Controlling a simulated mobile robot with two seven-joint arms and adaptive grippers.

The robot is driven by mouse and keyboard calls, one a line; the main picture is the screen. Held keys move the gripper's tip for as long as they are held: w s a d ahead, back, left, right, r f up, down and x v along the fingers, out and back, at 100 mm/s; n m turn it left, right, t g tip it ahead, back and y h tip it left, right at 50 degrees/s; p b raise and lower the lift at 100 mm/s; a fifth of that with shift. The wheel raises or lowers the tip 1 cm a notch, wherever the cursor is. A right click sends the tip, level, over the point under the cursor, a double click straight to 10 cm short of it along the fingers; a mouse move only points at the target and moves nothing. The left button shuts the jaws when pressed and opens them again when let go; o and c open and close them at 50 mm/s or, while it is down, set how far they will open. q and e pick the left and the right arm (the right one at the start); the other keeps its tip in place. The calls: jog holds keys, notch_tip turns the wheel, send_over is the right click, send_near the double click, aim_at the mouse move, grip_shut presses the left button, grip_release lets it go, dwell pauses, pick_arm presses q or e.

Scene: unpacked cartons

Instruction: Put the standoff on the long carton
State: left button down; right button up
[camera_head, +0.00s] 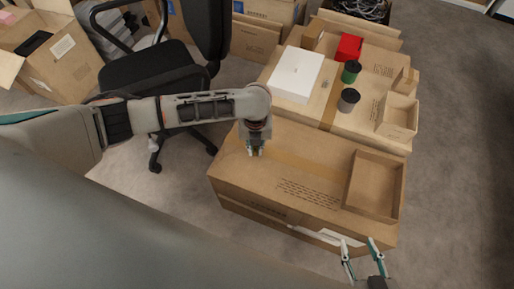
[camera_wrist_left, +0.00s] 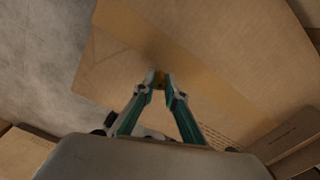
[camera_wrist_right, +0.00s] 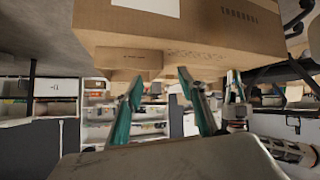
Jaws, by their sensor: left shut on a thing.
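The long carton (camera_head: 290,165) is a closed brown box with tape along its top, in the middle of the head view. My left gripper (camera_head: 255,150) is over the left part of its top. In the left wrist view the left gripper (camera_wrist_left: 160,78) is shut on the standoff (camera_wrist_left: 161,86), a tiny brass-coloured piece mostly hidden between the fingertips. It is close to the taped carton top (camera_wrist_left: 210,70); I cannot tell whether it touches. My right gripper (camera_head: 361,245) is open and empty in front of the carton's lower right corner; it also shows in the right wrist view (camera_wrist_right: 160,75).
An open shallow box (camera_head: 374,190) occupies the long carton's right end. Behind, another carton carries a white box (camera_head: 298,73), a red box (camera_head: 349,47), a green-topped cup (camera_head: 351,71), a grey cup (camera_head: 348,100) and an open small box (camera_head: 398,115). An office chair (camera_head: 150,70) stands left.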

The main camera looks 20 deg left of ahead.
pick_arm(q)
jog(key=shift+f, duration=0.55)
jog(key=c, duration=2)
grip_release()
jog(key=shift+c, duration=0.2)
pick_arm(e)
jog(key=shift+w+a+r, duration=0.1)
jog(key=shift+w+r, duration=0.3)
